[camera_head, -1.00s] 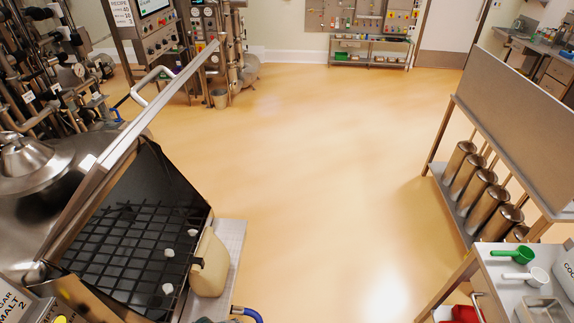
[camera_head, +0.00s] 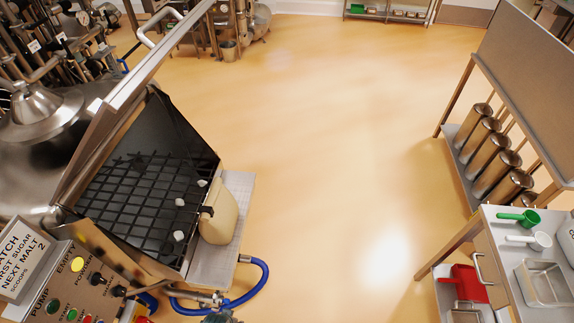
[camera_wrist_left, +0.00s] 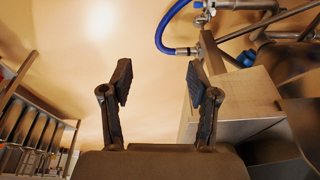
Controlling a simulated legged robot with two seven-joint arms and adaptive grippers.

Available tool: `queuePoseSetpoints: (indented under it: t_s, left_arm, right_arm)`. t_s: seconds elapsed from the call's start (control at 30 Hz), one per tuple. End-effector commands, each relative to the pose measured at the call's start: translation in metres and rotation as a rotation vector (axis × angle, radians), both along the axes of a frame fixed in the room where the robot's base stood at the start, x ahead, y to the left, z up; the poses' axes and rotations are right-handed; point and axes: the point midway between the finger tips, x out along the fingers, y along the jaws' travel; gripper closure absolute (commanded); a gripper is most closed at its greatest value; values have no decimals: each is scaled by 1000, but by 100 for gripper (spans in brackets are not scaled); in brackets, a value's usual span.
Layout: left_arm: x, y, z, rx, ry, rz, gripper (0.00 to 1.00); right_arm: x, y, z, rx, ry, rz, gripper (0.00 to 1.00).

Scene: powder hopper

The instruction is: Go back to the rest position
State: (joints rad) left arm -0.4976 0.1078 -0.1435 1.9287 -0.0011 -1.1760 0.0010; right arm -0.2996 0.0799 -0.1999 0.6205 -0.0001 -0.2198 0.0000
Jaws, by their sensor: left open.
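My left gripper (camera_wrist_left: 158,95) shows in the left wrist view with its two dark fingers well apart and nothing between them. Bare floor and part of a steel frame lie beyond it. In the head view neither gripper can be made out. The hopper with its black grid (camera_head: 135,205) stands at the left with its lid raised. Several small white lumps (camera_head: 179,236) lie on the grid.
A beige jerrycan (camera_head: 219,217) stands on the steel shelf (camera_head: 237,185) beside the hopper. A blue hose (camera_head: 262,285) loops near the floor. The middle floor is clear.

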Motion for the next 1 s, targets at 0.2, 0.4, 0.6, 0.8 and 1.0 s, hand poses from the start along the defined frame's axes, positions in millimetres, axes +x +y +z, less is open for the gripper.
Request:
queuePoseSetpoints:
  t_s: [0.2, 0.4, 0.6, 0.8, 1.0]
  left_arm:
    - [-45, 6, -139, 7, 66, -11, 40]
    - [-126, 19, -238, 13, 119, -24, 40]
    - [-189, 31, -277, 19, 149, -32, 40]
    - [-205, 34, -283, 19, 154, -35, 40]
    - [-205, 34, -283, 19, 154, -35, 40]
  right_arm:
    - [-1, 0, -11, 1, 1, 0, 60]
    - [-1, 1, -19, 1, 2, 0, 60]
    - [-2, 1, -23, 0, 3, 0, 60]
    - [-2, 1, -24, 0, 3, 0, 60]
    - [-2, 1, -24, 0, 3, 0, 60]
